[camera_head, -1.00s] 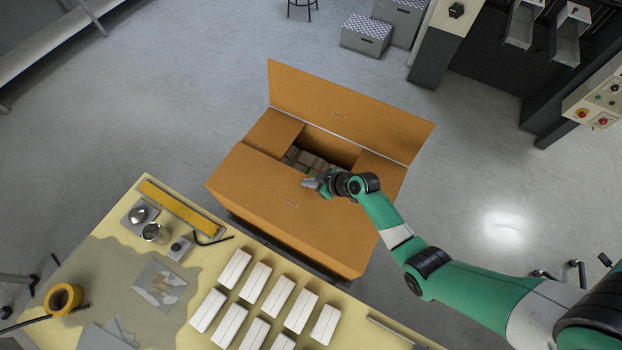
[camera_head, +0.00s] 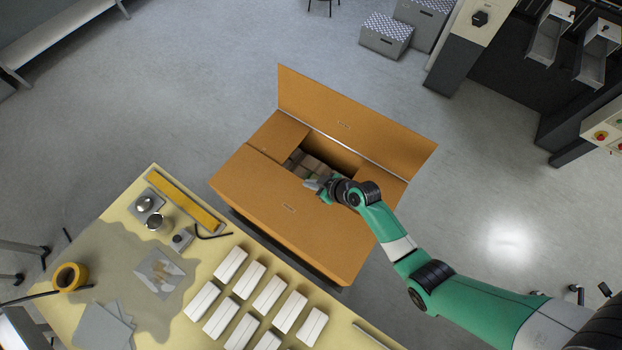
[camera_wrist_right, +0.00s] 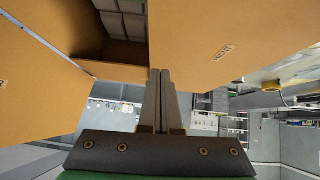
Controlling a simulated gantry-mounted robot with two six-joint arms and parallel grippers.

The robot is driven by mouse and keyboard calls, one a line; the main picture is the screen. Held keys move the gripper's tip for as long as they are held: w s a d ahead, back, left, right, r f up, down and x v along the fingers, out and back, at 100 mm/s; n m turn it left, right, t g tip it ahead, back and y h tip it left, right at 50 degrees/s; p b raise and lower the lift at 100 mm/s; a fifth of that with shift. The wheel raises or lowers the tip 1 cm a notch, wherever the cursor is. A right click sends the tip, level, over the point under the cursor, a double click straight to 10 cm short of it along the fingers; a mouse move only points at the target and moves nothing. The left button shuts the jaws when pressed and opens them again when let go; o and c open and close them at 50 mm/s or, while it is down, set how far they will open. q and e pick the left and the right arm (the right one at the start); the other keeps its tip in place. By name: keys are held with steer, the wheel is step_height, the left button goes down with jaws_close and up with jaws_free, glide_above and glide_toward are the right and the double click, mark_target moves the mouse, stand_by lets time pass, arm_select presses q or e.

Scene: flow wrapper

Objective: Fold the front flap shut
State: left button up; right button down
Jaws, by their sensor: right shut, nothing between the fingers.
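My right gripper (camera_head: 312,184) is shut and empty at this flap's inner edge, close to the opening. In the right wrist view its fingers (camera_wrist_right: 160,75) are together beside the flap marked FRONT (camera_wrist_right: 215,35); contact is unclear. The far flap (camera_head: 350,120) stands open. My left gripper is not in view.
The left side flap (camera_head: 278,135) is folded inward, and packed items (camera_head: 310,165) show in the gap. The table (camera_head: 215,265) with several white boxes (camera_head: 270,293), a tape roll (camera_head: 68,277) and tools borders the carton's near side. Floor (camera_head: 480,180) to the right is clear.

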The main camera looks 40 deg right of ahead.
steer(key=p+v, duration=0.5)
steer(key=v, duration=0.4)
steer(key=shift+d+r, duration=0.2)
steer(key=shift+r, duration=0.2)
steer(key=shift+s, duration=0.1)
